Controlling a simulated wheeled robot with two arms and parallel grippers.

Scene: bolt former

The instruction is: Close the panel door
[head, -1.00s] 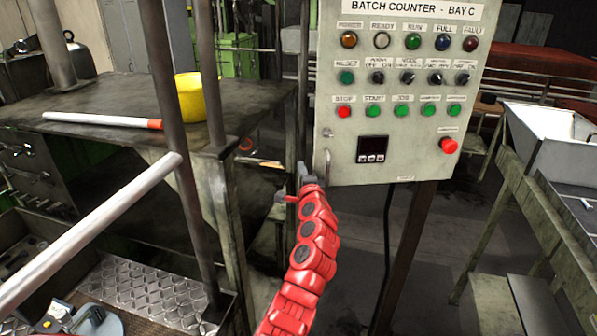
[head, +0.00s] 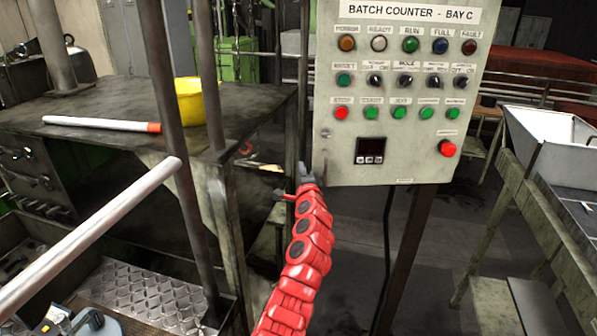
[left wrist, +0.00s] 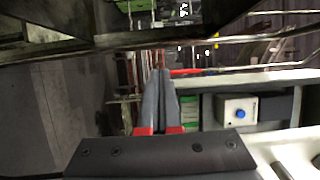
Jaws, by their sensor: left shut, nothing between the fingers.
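The panel door (head: 400,100) is the pale front marked BATCH COUNTER - BAY C, with lamps, switches and buttons. It faces me in the head view; I cannot tell there how far it stands open. Its handle is at the lower left edge, near the left gripper. My left gripper (head: 305,176) is shut and empty at that lower left edge; whether it touches the door is unclear. In the left wrist view its grey fingers (left wrist: 158,98) lie together, beside a pale frame holding a box with a blue button (left wrist: 240,113). My right gripper is in neither view.
A dark machine table (head: 90,105) with a yellow bucket (head: 190,102) and a white-and-red rod (head: 100,123) stands at the left. A thick pale bar (head: 95,235) crosses the left foreground. A metal chute (head: 550,145) stands at the right. Open floor shows below the panel.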

